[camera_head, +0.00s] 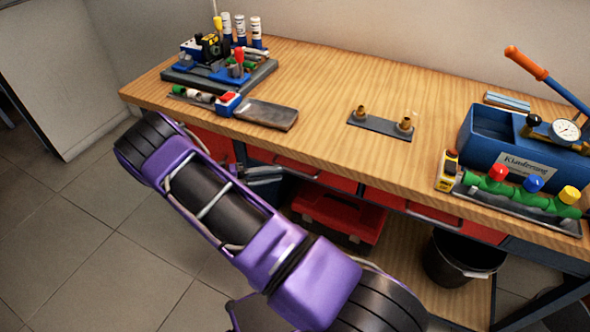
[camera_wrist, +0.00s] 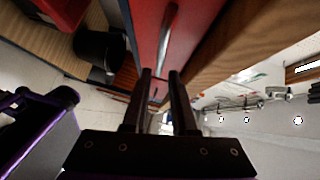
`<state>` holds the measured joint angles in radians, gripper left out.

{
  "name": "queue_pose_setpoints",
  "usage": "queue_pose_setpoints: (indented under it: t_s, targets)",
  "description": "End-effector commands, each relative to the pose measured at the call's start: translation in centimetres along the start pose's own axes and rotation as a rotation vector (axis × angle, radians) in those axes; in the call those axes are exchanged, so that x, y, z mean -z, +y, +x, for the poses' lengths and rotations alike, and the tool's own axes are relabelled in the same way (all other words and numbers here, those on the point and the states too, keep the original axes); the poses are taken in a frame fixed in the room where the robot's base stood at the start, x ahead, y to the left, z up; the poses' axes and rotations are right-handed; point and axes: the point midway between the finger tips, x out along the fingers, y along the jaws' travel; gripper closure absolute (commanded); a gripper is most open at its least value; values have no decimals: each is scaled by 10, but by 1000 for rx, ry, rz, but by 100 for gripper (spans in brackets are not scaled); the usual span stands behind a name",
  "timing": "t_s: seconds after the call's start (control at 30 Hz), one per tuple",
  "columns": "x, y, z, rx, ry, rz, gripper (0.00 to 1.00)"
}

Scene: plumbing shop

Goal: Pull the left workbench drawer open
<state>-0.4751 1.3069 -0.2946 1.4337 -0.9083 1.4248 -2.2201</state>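The wooden workbench (camera_head: 300,100) has red drawer fronts under its top. The left drawer (camera_head: 210,143) shows as a red patch, mostly hidden behind my purple arm, so I cannot tell how far it is out. In the wrist view, a red drawer front (camera_wrist: 196,22) with a metal bar handle (camera_wrist: 168,35) lies ahead of the fingers. My gripper (camera_wrist: 160,75) has its two black fingers apart, with a gap between them. The handle's near end lines up with this gap; I cannot tell whether they touch. In the head view the fingers are not clearly visible.
Another red drawer (camera_head: 435,215) is to the right. A red toolbox (camera_head: 338,217) and black bucket (camera_head: 460,262) stand under the bench. The top holds a valve rack (camera_head: 515,190), blue test pump (camera_head: 490,130) and tool stand (camera_head: 225,80). Tiled floor (camera_head: 60,230) at left is clear.

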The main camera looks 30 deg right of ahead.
Motion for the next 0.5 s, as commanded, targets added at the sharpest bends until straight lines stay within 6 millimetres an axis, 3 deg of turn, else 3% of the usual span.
queue_pose_setpoints:
  t_s: [0.2, 0.5]
  targets:
    - [1, 0, 44, 1, 3, -1, 74]
    - [0, 0, 68, 0, 1, 0, 74]
